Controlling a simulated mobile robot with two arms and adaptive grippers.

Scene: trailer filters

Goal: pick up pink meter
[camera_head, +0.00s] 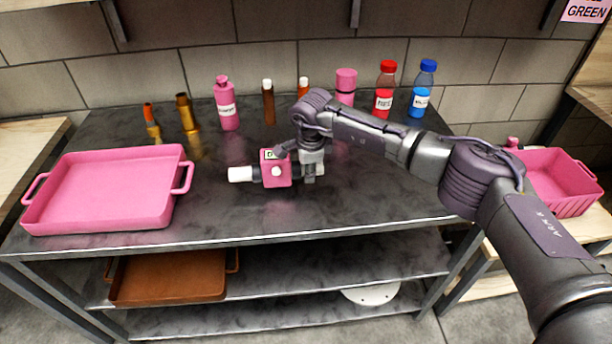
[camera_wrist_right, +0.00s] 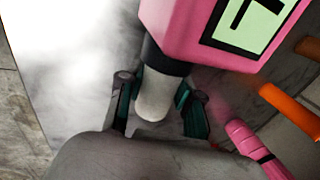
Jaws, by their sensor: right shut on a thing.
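The pink meter (camera_head: 277,172) is a pink block with a small display on top and white ends to the left and right. It is at the middle of the dark table; whether it touches the top is hard to tell. My right gripper (camera_head: 312,168) is at the meter's right end. In the right wrist view the gripper's fingers (camera_wrist_right: 158,104) are shut around the white end, with the pink body (camera_wrist_right: 180,25) and its pale display just beyond. My left gripper is not in view.
A pink tray (camera_head: 105,207) lies on the left of the dark table (camera_head: 240,222). Several bottles stand along the back, including a pink one (camera_head: 227,108), a red one (camera_head: 385,88) and a blue one (camera_head: 422,88). A pink crate (camera_head: 570,205) is at the right. The table's front middle is clear.

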